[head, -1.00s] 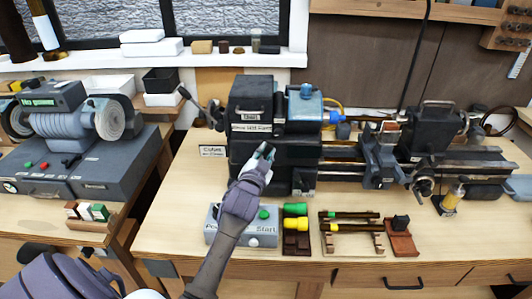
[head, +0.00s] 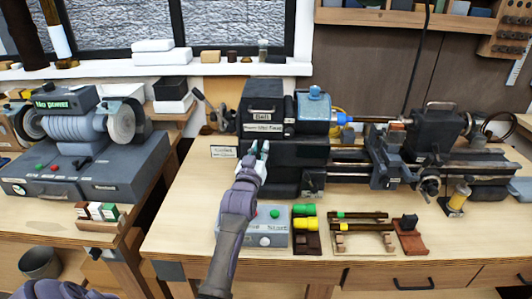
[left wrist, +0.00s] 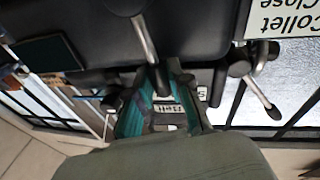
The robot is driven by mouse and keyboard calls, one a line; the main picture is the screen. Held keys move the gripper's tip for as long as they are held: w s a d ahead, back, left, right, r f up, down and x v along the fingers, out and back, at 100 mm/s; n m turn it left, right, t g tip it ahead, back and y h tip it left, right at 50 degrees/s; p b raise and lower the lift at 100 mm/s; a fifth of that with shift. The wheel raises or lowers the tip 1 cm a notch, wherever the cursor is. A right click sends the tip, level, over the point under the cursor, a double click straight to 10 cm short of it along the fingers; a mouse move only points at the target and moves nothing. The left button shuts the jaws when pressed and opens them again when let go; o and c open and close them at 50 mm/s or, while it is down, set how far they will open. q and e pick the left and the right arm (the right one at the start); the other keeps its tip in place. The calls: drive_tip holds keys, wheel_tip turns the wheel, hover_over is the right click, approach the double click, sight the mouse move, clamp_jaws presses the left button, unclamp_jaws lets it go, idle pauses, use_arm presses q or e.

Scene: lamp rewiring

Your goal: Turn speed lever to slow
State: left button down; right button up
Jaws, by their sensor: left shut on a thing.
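The dark lathe headstock (head: 300,170) stands on the bench, with a "Belt" box (head: 265,107) on top. My left gripper (head: 258,153) is at its front left face and hides what it holds in the head view. In the left wrist view, the teal fingers (left wrist: 163,92) are shut around the end of a lever with a metal rod (left wrist: 146,38). I cannot read a speed label beside this lever. A second lever with a dark knob (left wrist: 270,112) is apart from the fingers. My right gripper is not in view.
A "Collet Close" sign (left wrist: 275,18) is beside the levers. A bench grinder (head: 75,130) stands at left.

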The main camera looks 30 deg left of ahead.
sight(252, 143)
use_arm(q)
drive_tip(key=shift+s+a+f+n+y+b, duration=0.25)
drive_tip(key=shift+a+n+y, duration=0.15)
drive_tip(key=shift+n, duration=0.6)
drive_tip(key=shift+s+a+f+n+y+b, duration=0.15)
drive_tip(key=shift+s+a+n+y, duration=0.25)
drive_tip(key=shift+n, duration=0.6)
drive_tip(key=shift+s+a+f+n+y+b, duration=0.2)
drive_tip(key=shift+a+n, duration=0.3)
drive_tip(key=shift+n, duration=0.5)
drive_tip(key=c, duration=1.1)
unclamp_jaws()
drive_tip(key=shift+a, duration=0.1)
drive_tip(key=shift+o, duration=0.2)
drive_tip(key=v, duration=1.2)
drive_tip(key=shift+f, duration=0.1)
